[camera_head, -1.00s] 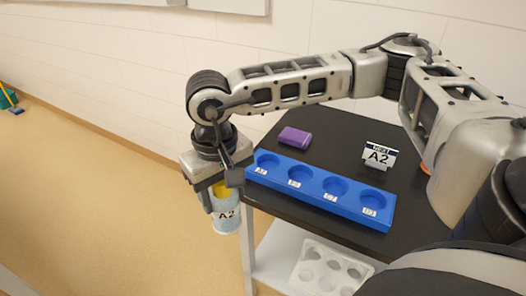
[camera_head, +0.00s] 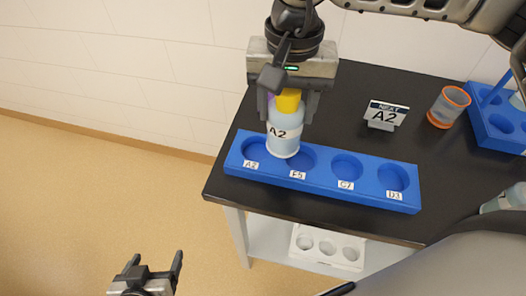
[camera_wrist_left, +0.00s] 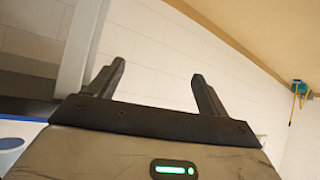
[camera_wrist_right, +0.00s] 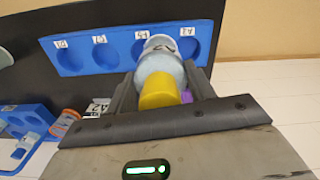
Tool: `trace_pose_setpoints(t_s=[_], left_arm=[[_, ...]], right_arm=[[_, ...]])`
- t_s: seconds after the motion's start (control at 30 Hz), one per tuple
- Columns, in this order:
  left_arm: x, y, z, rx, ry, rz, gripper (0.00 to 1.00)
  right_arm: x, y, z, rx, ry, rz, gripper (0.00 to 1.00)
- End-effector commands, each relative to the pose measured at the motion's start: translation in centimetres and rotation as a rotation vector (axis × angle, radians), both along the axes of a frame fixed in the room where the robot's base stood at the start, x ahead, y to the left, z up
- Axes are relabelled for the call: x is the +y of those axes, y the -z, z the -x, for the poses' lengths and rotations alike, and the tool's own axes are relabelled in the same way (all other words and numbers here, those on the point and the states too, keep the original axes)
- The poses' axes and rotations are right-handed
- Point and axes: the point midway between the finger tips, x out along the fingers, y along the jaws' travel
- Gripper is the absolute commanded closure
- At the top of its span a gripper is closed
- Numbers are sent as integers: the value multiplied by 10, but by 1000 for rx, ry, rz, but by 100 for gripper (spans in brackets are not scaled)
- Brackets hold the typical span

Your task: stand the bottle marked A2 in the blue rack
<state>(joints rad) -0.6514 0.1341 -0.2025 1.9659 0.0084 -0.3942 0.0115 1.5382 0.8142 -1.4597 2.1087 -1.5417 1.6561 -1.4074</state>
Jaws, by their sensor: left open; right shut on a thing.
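The bottle marked A2 (camera_head: 284,132) has a pale body and a yellow cap. My right gripper (camera_head: 289,101) is shut on it at the cap end and holds it upright. It also shows in the right wrist view (camera_wrist_right: 160,75). My left gripper (camera_head: 152,270) is open and empty, low in front of the table.
A sign reading NEXT A2 (camera_head: 385,115) stands behind the rack. An orange-rimmed cup (camera_head: 449,106) and a second blue rack (camera_head: 497,125) are at the right. A purple block is mostly hidden behind the bottle. A white tray (camera_head: 326,247) sits on the lower shelf.

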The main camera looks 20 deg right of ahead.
Motion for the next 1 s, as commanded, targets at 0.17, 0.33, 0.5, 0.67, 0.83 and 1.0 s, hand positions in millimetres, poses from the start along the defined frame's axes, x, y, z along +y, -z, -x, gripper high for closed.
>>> trace_pose_setpoints(t_s=[0.17,0.33,0.5,0.67,0.83,1.0], left_arm=[[-7,16,-1,-13,4,25,22],[-10,21,-2,-20,9,37,22],[-10,20,-4,-31,13,40,22],[-11,14,-6,-38,16,41,22],[-10,6,-5,-39,19,32,22],[-8,7,-2,-22,23,16,22]], right_arm=[[14,-18,34,-3,388,-4,76],[15,-34,62,0,696,-7,76],[12,-42,77,3,871,-7,76],[13,-41,69,9,924,-4,76],[19,-25,31,11,928,-2,76],[25,-7,-11,10,926,-2,76]])
